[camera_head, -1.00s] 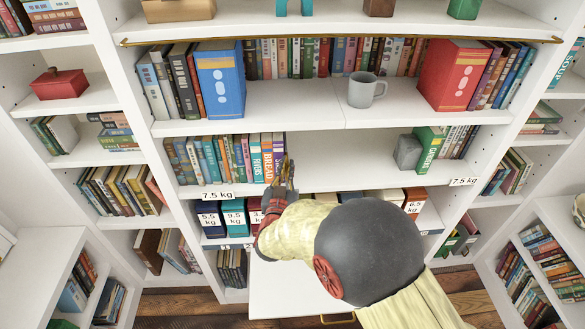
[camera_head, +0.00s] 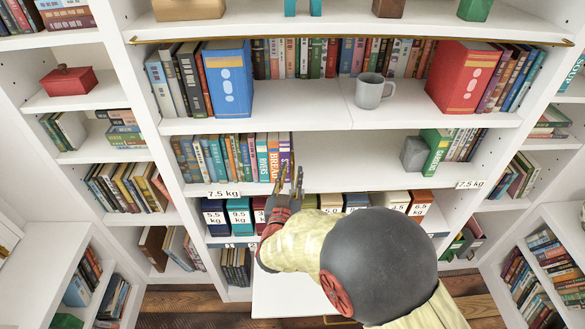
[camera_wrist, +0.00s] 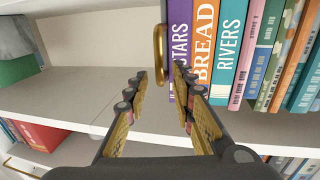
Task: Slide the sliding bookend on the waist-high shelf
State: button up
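The sliding bookend is a thin dark plate with a brass handle (camera_wrist: 160,55). It stands upright against the purple STARS book (camera_wrist: 180,35) at the open end of the book row on the waist-high shelf (camera_head: 345,165). In the head view the bookend is only a thin dark edge (camera_head: 292,150). My gripper (camera_head: 291,176) is at the shelf's front edge below the bookend. In the wrist view my gripper (camera_wrist: 160,72) is open and empty, with the brass handle just beyond and between its fingertips. I cannot tell whether a finger touches anything.
A grey block (camera_head: 415,154) and a green book (camera_head: 436,152) stand at the shelf's right end, with free shelf between them and the bookend. Weight-labelled boxes (camera_head: 239,216) fill the shelf below. A grey mug (camera_head: 371,92) stands on the shelf above.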

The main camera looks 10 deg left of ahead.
jog(key=s, duration=0.9)
jog(key=shift+d, duration=0.15)
